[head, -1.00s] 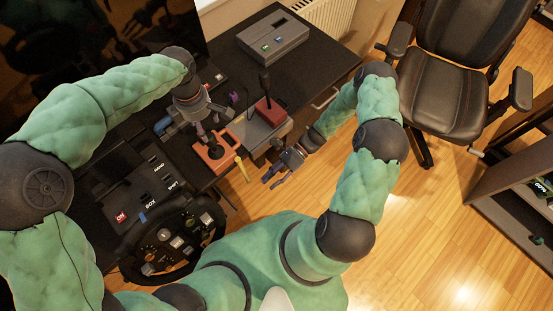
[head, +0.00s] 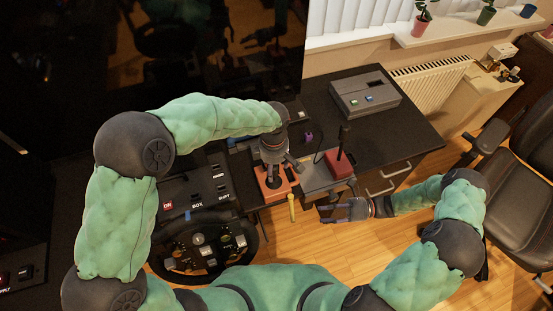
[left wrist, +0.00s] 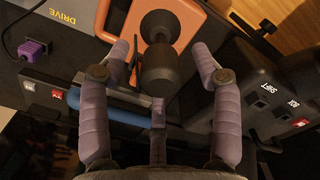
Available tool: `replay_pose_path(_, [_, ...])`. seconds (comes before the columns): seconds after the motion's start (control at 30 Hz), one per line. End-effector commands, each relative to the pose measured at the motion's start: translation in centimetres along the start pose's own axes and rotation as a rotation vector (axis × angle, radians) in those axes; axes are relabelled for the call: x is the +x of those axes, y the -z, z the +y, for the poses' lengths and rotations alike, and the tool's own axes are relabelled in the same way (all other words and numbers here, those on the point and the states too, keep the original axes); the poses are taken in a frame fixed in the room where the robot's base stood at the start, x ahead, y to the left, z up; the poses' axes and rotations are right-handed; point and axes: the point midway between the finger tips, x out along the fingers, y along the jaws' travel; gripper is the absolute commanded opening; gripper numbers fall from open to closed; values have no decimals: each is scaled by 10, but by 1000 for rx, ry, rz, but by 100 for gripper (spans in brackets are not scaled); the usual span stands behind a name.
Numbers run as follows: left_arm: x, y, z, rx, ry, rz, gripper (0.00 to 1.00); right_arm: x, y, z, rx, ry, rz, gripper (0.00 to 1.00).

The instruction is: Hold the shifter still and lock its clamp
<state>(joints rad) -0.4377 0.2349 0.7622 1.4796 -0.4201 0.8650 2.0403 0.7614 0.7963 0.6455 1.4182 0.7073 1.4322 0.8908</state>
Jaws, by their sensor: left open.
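The shifter has an orange base (head: 284,186) at the desk's front edge. In the left wrist view its orange plate (left wrist: 188,22) carries a dark knob (left wrist: 162,70). My left gripper (head: 273,166) is over the shifter, open, with its purple fingers (left wrist: 162,52) spread around the knob; a gap shows on both sides. A yellow lever (head: 291,208), apparently the clamp's, hangs at the desk edge below the shifter. My right gripper (head: 330,212) is in front of the desk, right of the lever and apart from it; its fingers look spread and empty. The clamp's jaw is hidden.
A red-based stick unit (head: 340,165) stands right of the shifter. The steering wheel (head: 258,243) and its black button box (head: 190,194) are at the left. A grey box (head: 364,97) sits at the back. The dark screen (head: 230,60) stands behind my left arm.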

Motion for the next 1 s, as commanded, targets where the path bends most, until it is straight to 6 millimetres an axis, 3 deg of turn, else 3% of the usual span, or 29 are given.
replay_pose_path(0.1, [17, 0, 0, -1, 2, 1, 64, 0, 0, 0, 0, 0, 0, 39])
replay_pose_path(0.3, [32, 0, 0, 0, 0, 0, 64, 0, 0, 0, 0, 0, 1, 39])
replay_pose_path(0.67, [35, 0, 0, 0, -1, 0, 64, 0, 0, 0, 0, 0, 1, 39])
replay_pose_path(0.9, [35, 0, 0, 0, -1, 0, 0, 0, 0, 0, 0, 0, 1, 39])
replay_pose_path(0.97, [35, 0, 0, 0, -1, 0, 0, 0, 0, 0, 0, 0, 1, 39])
replay_pose_path(1.0, [35, 0, 0, 0, -1, 0, 0, 0, 0, 0, -1, 0, 1, 31])
